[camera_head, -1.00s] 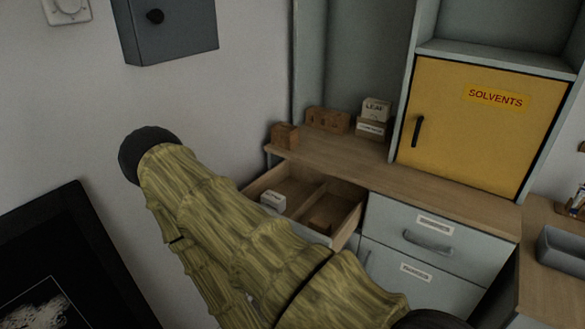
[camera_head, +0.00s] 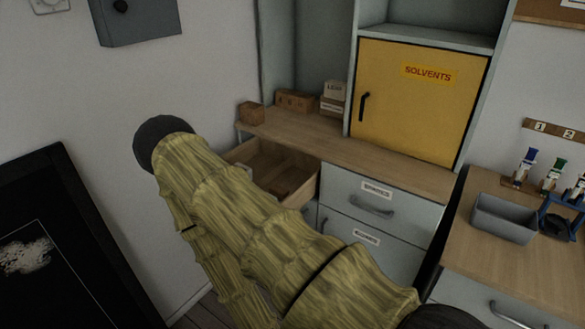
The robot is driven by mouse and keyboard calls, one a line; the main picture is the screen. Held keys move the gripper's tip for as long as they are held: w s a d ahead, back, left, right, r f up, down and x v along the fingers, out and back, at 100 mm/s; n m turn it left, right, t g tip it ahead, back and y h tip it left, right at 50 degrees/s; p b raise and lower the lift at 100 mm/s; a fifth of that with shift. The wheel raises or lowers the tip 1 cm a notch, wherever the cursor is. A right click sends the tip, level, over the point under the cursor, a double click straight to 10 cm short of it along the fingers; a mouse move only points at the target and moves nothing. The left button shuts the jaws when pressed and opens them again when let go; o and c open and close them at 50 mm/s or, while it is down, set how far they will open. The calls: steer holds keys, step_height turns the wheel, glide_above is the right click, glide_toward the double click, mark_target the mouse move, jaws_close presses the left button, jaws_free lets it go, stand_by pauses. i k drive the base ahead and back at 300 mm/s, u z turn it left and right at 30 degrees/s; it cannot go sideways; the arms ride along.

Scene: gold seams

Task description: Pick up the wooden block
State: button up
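A small brown wooden block (camera_head: 251,113) sits on the left end of the wooden counter. A dark brown piece (camera_head: 284,191) lies in the open drawer (camera_head: 303,191) below; I cannot tell whether it is a block too. My sleeved arm crosses the lower middle of the view and hides part of the drawer's left side and front. My gripper is not in view.
A wider brown box (camera_head: 295,100) and stacked small boxes (camera_head: 333,98) stand behind on the counter (camera_head: 350,148). A yellow solvents cabinet (camera_head: 420,98) stands to the right. A grey bin (camera_head: 504,217) sits on the right-hand bench (camera_head: 480,245).

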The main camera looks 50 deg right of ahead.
mark_target(275, 190)
steer(key=z, duration=1.1)
steer(key=i, duration=0.1)
steer(key=u, duration=0.05)
